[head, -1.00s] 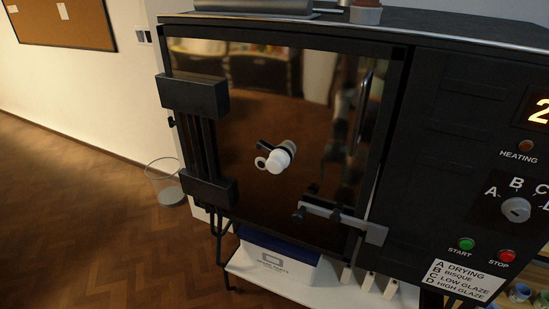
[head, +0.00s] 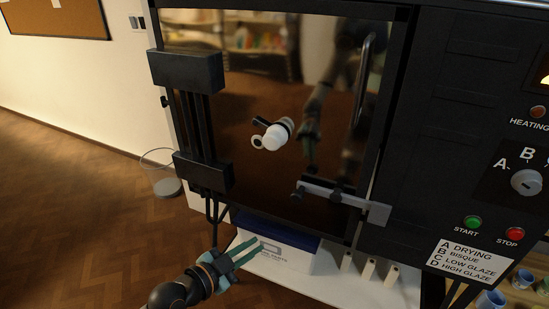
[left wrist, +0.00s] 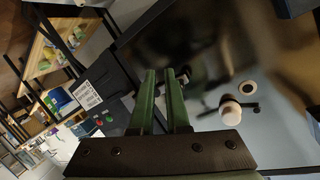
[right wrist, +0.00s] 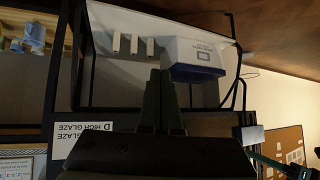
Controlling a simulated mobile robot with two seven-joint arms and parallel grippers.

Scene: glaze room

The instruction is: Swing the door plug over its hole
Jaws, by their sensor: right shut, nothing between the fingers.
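The door plug (head: 275,138) is a white knob on a black pivot piece, on the kiln's dark reflective door. The hole (head: 257,142), a small dark spot with a pale ring, shows uncovered just left of the plug. In the left wrist view, the plug (left wrist: 230,109) and the ringed hole (left wrist: 247,87) sit apart, right of the fingers. My left gripper (head: 247,253) is in front of and below the door, empty, with a gap between its green fingers. My right gripper (right wrist: 166,78) shows only in its wrist view, shut and empty, pointing toward the under-kiln shelf.
The door has a black hinge block (head: 187,70) at left, a vertical handle (head: 364,75) and a latch bar (head: 335,196) at right. A white box with a blue lid (head: 276,252) and several pale posts (head: 367,268) stand on the shelf below.

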